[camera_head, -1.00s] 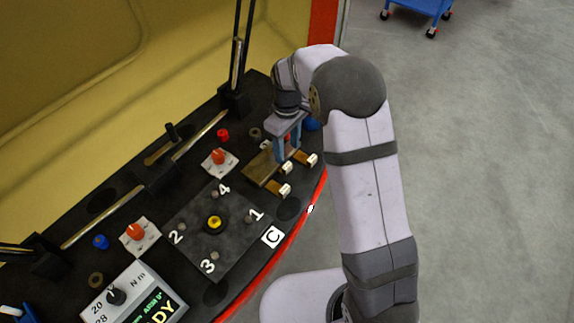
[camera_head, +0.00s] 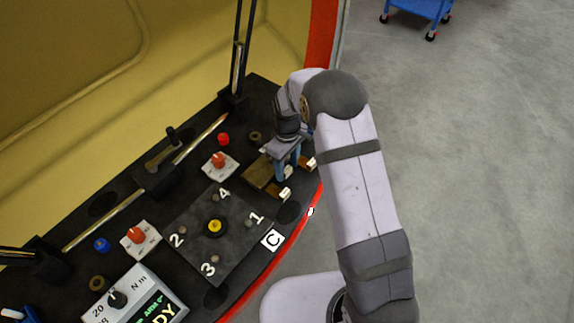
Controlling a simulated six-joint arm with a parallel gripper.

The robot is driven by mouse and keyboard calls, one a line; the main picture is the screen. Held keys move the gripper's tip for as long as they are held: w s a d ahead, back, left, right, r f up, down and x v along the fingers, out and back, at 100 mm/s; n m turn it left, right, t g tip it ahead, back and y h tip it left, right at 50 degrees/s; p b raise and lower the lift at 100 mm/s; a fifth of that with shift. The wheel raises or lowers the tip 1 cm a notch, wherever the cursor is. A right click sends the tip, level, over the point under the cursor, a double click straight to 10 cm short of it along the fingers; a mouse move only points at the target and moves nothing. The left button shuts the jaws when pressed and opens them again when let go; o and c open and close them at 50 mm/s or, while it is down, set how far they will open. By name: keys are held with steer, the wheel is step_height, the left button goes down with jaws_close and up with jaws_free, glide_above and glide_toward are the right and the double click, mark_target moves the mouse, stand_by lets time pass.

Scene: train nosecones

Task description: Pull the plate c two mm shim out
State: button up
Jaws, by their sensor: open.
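The plate marked C (camera_head: 217,250) lies on the black bench, with a yellow centre (camera_head: 215,226) and spots numbered 1 to 4. Beyond it to the upper right is a brown block (camera_head: 258,172) with several brass-coloured pieces with white tags; one tagged piece (camera_head: 285,194) shows at its near side. I cannot read the tags, so I cannot tell which is the two mm shim. My gripper (camera_head: 285,174) is open, fingers pointing down over the right part of the block. The fingers and arm hide some of the tagged pieces.
A red knob (camera_head: 219,160) on a white plate stands left of the block. A red cap (camera_head: 223,139) and a dark ring (camera_head: 255,137) lie behind. A torque display (camera_head: 135,298) is at lower left. The bench's red edge (camera_head: 269,262) curves along the right.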

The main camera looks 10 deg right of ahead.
mark_target(300, 183)
jaws_close()
steer(key=shift+s+d+p, duration=0.45)
steer(key=shift+s+d, duration=1.25)
steer(key=shift+d, duration=0.05)
jaws_free()
steer(key=shift+s, duration=0.1)
steer(key=shift+r, duration=0.1)
steer(key=shift+r, duration=0.3)
step_height(300, 183, up, 7)
steer(key=shift+f+b, duration=0.2)
steer(key=shift+b, duration=0.1)
